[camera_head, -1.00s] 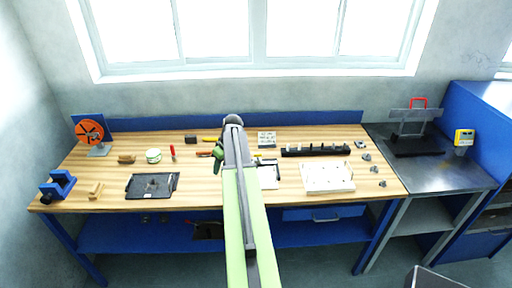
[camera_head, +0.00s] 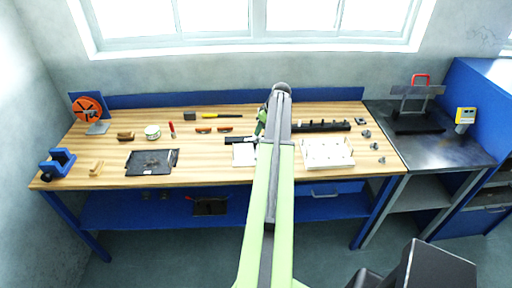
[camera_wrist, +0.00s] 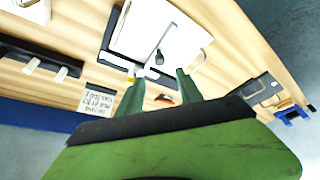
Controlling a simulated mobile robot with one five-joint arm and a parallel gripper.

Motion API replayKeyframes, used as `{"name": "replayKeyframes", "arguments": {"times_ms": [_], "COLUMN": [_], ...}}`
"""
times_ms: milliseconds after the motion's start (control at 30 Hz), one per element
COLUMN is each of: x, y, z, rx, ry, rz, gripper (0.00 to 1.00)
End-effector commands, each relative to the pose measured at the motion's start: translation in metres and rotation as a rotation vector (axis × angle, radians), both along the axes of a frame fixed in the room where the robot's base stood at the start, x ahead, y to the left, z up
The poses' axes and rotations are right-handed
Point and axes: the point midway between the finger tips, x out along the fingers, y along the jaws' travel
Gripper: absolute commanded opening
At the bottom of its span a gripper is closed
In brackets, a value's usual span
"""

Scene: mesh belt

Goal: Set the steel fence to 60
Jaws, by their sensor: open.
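A small fixture with a white plate (camera_head: 243,154) and a black bar (camera_head: 238,140) along its back lies on the bench. It appears to be the fence device, but I cannot tell which part is the steel fence, and its scale is not readable. In the wrist view the white plate (camera_wrist: 150,28) carries a dark knob (camera_wrist: 160,58). My gripper (camera_wrist: 161,76) is open, its green fingers either side of the knob in the picture; I cannot tell whether they touch anything. In the head view my gripper (camera_head: 259,136) is over the fixture, and my arm hides its right part.
A printed card (camera_wrist: 100,101) lies near the fixture. A white block with pegs (camera_head: 327,153) and a black rack (camera_head: 322,126) stand to the right. A dark tray (camera_head: 150,163), screwdriver (camera_head: 221,115) and small tools lie left. Bare wood lies between them.

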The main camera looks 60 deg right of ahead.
Motion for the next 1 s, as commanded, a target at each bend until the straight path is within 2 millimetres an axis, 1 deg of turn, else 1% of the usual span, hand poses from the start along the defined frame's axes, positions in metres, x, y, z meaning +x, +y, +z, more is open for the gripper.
{"name": "replayKeyframes", "arguments": {"times_ms": [33,300,400,500,733,767,1000], "x": [0.006,0.029,0.035,0.038,0.039,0.039,0.039], "y": [-0.001,-0.005,-0.006,-0.006,-0.005,-0.005,-0.005], "z": [-0.023,-0.078,-0.09,-0.095,-0.092,-0.092,-0.092], "rx": [0.0,0.0,0.0,-0.001,-0.001,-0.001,0.0], "ry": [0.0,0.0,0.0,0.0,0.0,0.0,0.0], "rz": [0.001,0.001,0.001,0.002,0.002,0.002,0.002], "gripper": [0.43,0.43,0.43,0.43,0.43,0.42,0.1]}}
